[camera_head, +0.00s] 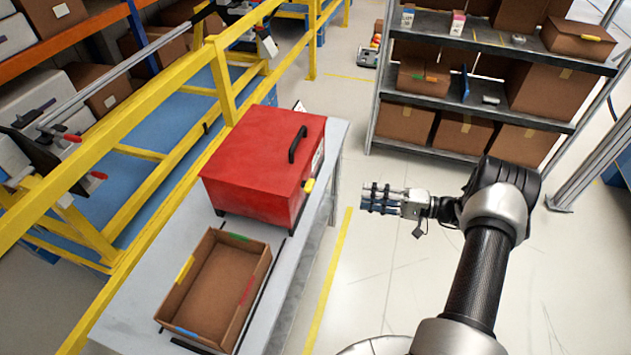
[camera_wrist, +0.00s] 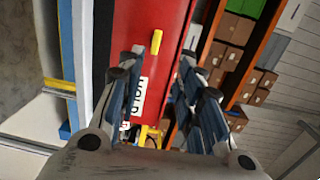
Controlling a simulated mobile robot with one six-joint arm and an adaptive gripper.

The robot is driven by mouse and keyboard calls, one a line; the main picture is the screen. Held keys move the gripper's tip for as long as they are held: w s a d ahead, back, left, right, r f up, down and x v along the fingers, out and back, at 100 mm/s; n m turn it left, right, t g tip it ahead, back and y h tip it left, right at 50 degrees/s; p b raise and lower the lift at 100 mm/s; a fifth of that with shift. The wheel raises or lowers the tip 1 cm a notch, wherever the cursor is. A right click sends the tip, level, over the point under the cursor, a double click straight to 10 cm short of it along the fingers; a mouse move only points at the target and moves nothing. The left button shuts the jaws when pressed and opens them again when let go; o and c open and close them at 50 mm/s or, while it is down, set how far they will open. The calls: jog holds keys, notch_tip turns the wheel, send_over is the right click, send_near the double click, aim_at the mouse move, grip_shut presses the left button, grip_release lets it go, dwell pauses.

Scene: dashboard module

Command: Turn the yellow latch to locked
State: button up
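The yellow latch (camera_head: 309,186) sits on the right side of the red box (camera_head: 255,165), near its upper edge. In the wrist view the latch (camera_wrist: 156,41) is a short yellow bar on the red face (camera_wrist: 128,33), close to upright in the picture and slightly tilted. A white label with dark letters (camera_wrist: 138,96) is below it. My gripper (camera_head: 372,198) is in the air to the right of the box, apart from the latch. In the wrist view its two fingers (camera_wrist: 157,75) are spread, with nothing between them, and the latch shows beyond the gap.
The red box stands on a grey table (camera_head: 145,290) behind an open cardboard box (camera_head: 212,333). A black handle (camera_head: 298,144) rises from the lid. A yellow rail (camera_head: 150,117) runs along the left. A shelf with boxes (camera_head: 480,88) stands behind.

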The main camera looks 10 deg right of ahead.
aim_at(313, 187)
jog(key=shift+t, duration=0.6)
jog(key=x, duration=0.5)
jog(key=f+x, duration=0.1)
jog(key=x, duration=1)
jog(key=shift+w+a+f+b, duration=0.15)
jog(key=shift+w+f+b, duration=0.1)
jog(key=shift+b, duration=0.1)
jog(key=shift+c, duration=0.5)
grip_shut()
